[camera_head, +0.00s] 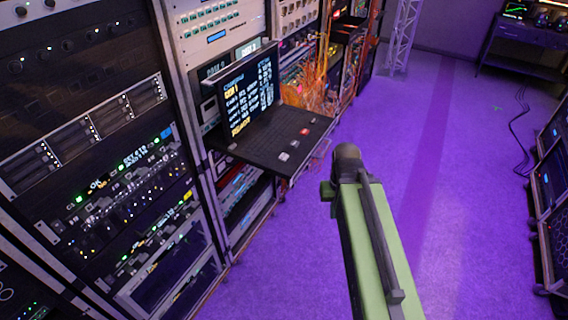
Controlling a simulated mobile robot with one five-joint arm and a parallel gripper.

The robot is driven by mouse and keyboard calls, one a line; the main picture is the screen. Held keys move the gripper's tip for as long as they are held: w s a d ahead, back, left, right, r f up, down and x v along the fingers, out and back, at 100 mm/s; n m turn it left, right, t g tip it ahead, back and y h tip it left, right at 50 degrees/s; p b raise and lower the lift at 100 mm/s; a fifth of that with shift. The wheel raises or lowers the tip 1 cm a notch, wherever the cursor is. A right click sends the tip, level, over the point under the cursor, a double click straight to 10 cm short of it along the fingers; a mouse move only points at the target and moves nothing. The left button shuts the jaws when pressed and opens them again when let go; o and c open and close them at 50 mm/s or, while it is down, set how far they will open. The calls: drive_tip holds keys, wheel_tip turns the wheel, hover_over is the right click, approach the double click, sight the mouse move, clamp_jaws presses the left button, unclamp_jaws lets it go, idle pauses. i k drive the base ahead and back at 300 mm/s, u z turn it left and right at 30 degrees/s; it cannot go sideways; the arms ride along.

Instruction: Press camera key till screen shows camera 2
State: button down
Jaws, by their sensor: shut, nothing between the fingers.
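A laptop-like console is pulled out of the rack, with a lit screen (248,95) tilted up at its back. The screen shows several lines of white text and a yellow line that seems to read "CAM 1"; the small text is hard to read. My gripper is not visible.
Equipment racks (85,125) line the left side, and the deck juts from them over the purple floor (455,190). Orange cables (312,85) hang behind the console. A truss (403,35) stands at the back.

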sight(283, 157)
drive_tip(key=u, duration=0.9)
drive_tip(key=k, duration=0.15)
drive_tip(key=u, duration=3)
drive_tip(key=k, duration=1.55)
drive_tip(key=z, duration=0.9)
drive_tip(key=i, duration=1)
drive_tip(key=u, duration=0.1)
